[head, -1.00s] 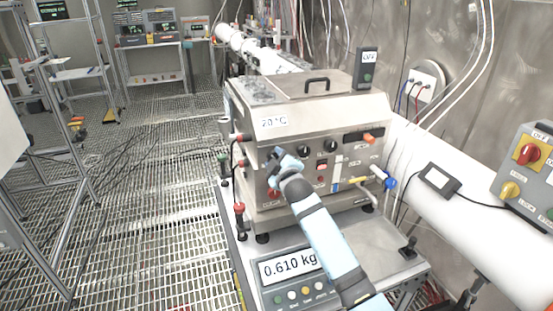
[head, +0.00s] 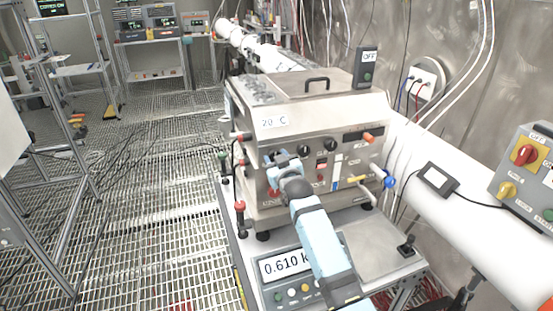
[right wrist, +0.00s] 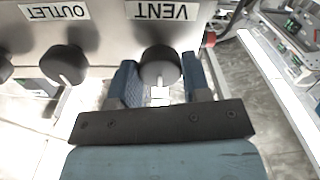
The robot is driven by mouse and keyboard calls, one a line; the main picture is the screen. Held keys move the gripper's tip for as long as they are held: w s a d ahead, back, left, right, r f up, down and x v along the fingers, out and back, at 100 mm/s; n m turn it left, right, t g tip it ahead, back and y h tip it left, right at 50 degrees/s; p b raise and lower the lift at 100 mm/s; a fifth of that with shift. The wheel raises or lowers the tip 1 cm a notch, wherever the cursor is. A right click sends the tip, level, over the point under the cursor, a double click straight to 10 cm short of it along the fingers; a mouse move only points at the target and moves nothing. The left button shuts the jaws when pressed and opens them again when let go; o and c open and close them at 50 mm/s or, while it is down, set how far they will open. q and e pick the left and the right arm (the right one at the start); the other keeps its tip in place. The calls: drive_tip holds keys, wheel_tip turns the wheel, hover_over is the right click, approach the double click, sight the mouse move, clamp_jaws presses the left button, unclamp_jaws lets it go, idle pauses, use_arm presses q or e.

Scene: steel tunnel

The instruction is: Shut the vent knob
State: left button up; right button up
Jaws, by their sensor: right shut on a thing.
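The vent knob (right wrist: 160,64) is a round black knob below the upside-down VENT label (right wrist: 161,11) in the right wrist view. A white mark on it points towards my gripper's palm. My right gripper (right wrist: 161,80) is shut on the knob, with one blue finger on each side. In the head view my right gripper (head: 283,158) is at the left part of the steel machine's (head: 275,185) front panel and hides the vent knob. My left gripper is not in view.
The black OUTLET knob (right wrist: 63,65) sits beside the vent knob. A scale (head: 290,268) reading 0.610 kg lies below. The grated floor at left is open.

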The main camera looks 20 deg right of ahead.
idle(0.5)
drive_tip(key=o, duration=0.9)
drive_tip(key=s, duration=0.4)
drive_tip(key=s+b, duration=0.1)
drive_tip(key=s, duration=0.4)
drive_tip(key=s+b, duration=0.1)
drive_tip(key=s, duration=0.3)
drive_tip(key=shift+s+d, duration=0.25)
drive_tip(key=shift+s, duration=0.15)
